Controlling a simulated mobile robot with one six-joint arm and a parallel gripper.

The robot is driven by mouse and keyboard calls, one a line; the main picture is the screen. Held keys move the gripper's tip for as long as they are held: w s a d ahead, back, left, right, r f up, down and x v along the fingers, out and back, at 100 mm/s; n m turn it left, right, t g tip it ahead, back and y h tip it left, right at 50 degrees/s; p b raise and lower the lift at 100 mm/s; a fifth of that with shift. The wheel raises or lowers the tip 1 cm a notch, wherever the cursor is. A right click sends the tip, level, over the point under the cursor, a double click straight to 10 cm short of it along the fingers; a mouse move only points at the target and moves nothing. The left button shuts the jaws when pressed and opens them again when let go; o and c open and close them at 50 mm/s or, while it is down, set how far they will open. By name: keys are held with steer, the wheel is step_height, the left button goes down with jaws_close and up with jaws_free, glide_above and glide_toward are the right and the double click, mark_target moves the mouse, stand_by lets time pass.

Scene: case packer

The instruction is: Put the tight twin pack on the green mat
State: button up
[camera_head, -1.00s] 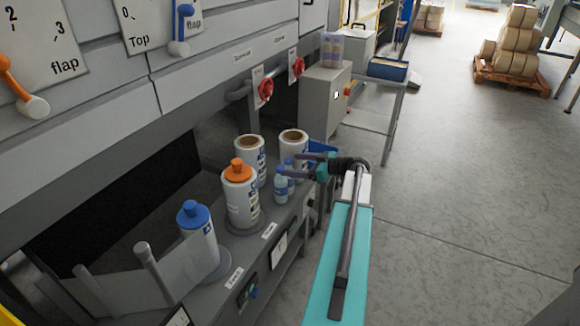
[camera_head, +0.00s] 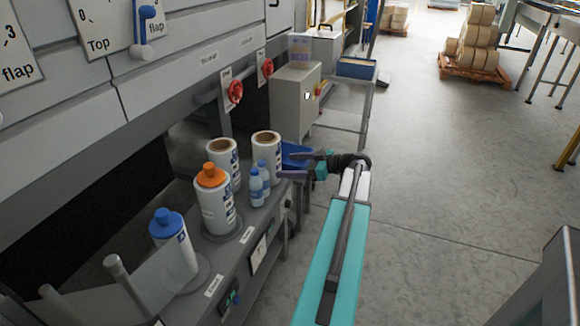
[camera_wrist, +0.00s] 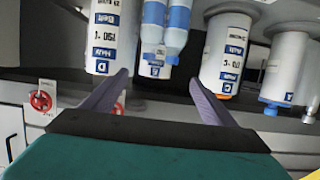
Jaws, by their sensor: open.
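Two small clear-and-blue bottles (camera_head: 260,184) stand close together on the grey machine shelf; they look like the twin pack. They also show in the wrist view (camera_wrist: 166,28), upside down at the top middle. My gripper (camera_head: 285,166) is open and empty, just right of the bottles and apart from them. In the wrist view its fingers (camera_wrist: 160,78) are spread, with the bottles beyond the gap between them. I cannot make out a green mat in either view.
Large white rolls stand around the bottles, one with an orange cap (camera_head: 214,205), one with a blue cap (camera_head: 174,245). A blue bin (camera_head: 296,154) is behind my gripper. A grey cabinet (camera_head: 292,100) stands beyond. The floor (camera_head: 440,190) to the right is open.

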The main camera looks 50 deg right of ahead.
steer(key=shift+o, duration=0.3)
steer(key=shift+s+r+g+b, duration=0.3)
steer(key=shift+r+b, duration=0.25)
steer(key=shift+b, duration=1.35)
steer(key=shift+s+r+g+b, duration=0.25)
steer(key=shift+r+b, duration=0.25)
steer(key=shift+b, duration=1.35)
steer(key=shift+w, duration=0.15)
steer(key=x, duration=0.8)
steer(key=shift+w+p, duration=0.2)
steer(key=shift+p, duration=0.1)
steer(key=shift+f, duration=0.15)
